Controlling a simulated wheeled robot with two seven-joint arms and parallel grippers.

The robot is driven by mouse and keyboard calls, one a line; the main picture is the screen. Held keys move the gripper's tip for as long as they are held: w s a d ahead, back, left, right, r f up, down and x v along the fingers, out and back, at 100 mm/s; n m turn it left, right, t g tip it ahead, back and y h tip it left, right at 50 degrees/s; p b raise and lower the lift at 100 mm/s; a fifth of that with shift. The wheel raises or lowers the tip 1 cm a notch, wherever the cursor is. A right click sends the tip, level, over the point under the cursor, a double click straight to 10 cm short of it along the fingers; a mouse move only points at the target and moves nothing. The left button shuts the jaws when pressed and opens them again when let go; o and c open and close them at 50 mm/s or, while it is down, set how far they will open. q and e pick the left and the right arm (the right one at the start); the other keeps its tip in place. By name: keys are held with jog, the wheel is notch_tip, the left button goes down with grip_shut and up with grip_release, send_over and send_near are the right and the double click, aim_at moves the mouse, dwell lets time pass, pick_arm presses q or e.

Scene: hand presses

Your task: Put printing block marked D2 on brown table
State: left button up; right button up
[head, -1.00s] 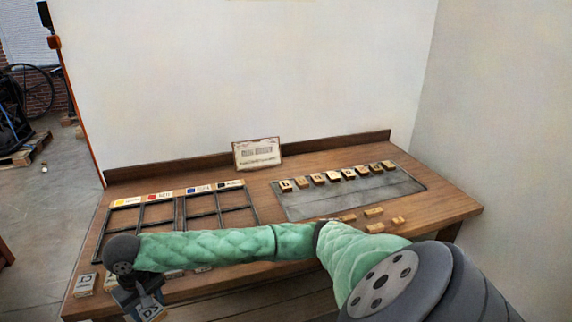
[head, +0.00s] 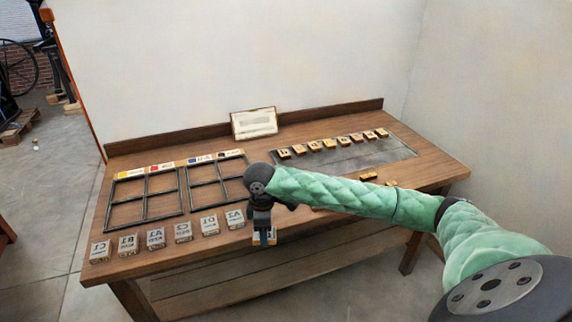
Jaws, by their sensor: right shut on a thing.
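The brown table (head: 437,170) stands against the pale wall and fills the middle of the head view. My right gripper (head: 263,228) points down at the table's front edge, right of the row of marked blocks. It is shut on a pale printing block (head: 264,239), which I take to be D2; the mark is not clear now, and the fingers hide part of it. I cannot tell whether the block touches the table. My left gripper is not in view.
Several marked blocks (head: 155,239) stand in a row along the front left edge. Behind them are two dark grid frames (head: 146,198). A grey plate (head: 390,154) with several letter blocks (head: 329,143) lies at the back right. A small sign (head: 254,123) leans at the back.

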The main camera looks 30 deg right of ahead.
jog(key=d+r+n+p, duration=0.2)
jog(key=d+r+n, duration=0.2)
jog(key=d+n, duration=0.6)
jog(key=d+r+n+p, duration=0.1)
jog(key=d+r+n, duration=0.3)
jog(key=d+n, duration=0.6)
jog(key=n+p, duration=0.2)
jog(key=p, duration=0.3)
send_over(283, 209)
notch_tip(283, 209, down, 7)
jog(key=shift+w+d+r, duration=0.1)
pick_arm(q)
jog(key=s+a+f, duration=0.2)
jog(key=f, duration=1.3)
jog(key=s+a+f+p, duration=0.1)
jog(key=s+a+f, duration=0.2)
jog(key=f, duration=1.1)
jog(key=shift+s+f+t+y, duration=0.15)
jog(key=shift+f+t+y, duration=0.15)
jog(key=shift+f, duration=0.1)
pick_arm(e)
jog(key=shift+f, duration=2.1)
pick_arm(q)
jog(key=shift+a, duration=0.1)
pick_arm(e)
jog(key=o, duration=1)
jog(key=shift+f, duration=0.1)
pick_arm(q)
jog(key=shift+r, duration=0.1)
